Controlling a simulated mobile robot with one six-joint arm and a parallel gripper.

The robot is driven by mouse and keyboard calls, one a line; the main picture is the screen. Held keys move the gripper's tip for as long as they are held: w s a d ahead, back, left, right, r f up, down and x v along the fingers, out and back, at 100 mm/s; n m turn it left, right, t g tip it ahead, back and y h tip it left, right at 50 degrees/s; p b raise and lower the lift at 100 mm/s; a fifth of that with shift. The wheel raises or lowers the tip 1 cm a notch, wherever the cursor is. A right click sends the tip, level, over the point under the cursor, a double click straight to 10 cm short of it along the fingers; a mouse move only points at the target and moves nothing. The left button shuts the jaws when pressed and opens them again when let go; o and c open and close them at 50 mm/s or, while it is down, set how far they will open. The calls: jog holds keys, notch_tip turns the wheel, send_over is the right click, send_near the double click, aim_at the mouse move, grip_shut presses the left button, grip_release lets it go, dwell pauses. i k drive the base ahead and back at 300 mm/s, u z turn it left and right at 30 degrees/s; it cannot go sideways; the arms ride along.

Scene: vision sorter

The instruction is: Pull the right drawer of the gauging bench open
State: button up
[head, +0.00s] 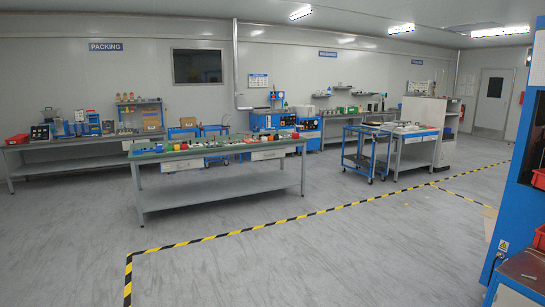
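A long grey bench (220,189) with a green top stands in the middle of the room. It carries two pale drawers under its top, a left drawer (183,165) and a right drawer (268,155). Both drawers look shut. Several small coloured parts lie along the top. No readable label marks this as the gauging bench, so I cannot be sure that it is. My gripper is not in view.
Open grey floor lies in front of the bench, crossed by yellow-black tape (230,234). A blue trolley (364,160) and another bench (413,150) stand to the right. A blue machine (522,160) fills the right edge. A packing bench (80,150) stands back left.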

aim_at(263, 154)
jog(key=z, duration=0.05)
jog(key=i, duration=4.05)
jog(key=u, duration=0.05)
